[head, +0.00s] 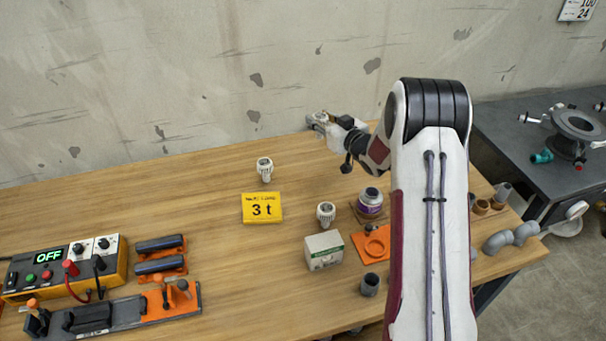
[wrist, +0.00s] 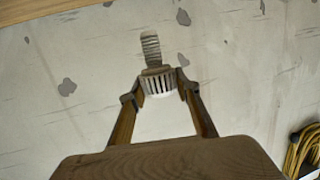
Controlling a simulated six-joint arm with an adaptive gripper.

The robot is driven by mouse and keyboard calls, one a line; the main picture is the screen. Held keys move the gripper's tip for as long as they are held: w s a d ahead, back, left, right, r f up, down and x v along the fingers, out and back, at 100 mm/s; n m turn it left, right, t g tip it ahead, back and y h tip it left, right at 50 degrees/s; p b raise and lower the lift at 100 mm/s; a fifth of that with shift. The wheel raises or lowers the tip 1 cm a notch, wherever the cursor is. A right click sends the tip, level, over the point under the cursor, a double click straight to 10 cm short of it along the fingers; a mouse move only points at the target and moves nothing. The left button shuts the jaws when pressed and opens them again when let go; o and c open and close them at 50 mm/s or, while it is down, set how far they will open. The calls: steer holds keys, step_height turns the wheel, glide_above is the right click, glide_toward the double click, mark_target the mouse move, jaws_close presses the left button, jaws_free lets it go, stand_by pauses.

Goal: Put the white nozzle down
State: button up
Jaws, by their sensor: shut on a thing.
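My gripper (wrist: 160,85) is shut on a white nozzle (wrist: 160,83). The nozzle has a slotted white head between the fingertips and a grey threaded end (wrist: 150,46) pointing away from the palm. In the head view my gripper (head: 320,122) is held near the back edge of the table, by the wall; the held nozzle is too small there to make out clearly. Two similar white nozzles stand upright on the table, one (head: 265,169) behind the yellow sign and one (head: 326,214) behind the small box.
The wooden table (head: 215,230) has free room around the yellow "3 t" sign (head: 262,208). A control box (head: 65,265) is at left.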

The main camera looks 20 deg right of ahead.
steer(key=a+f+n+g+y, duration=0.1)
steer(key=a+f+n+y, duration=0.1)
steer(key=a+n+y, duration=0.1)
steer(key=shift+s+a+f+y, duration=0.2)
steer(key=shift+s+a+y, duration=0.25)
steer(key=shift+a, duration=0.8)
step_height(320, 180, down, 6)
steer(key=shift+f, duration=0.15)
steer(key=shift+f, duration=1.85)
steer(key=shift+f, duration=0.15)
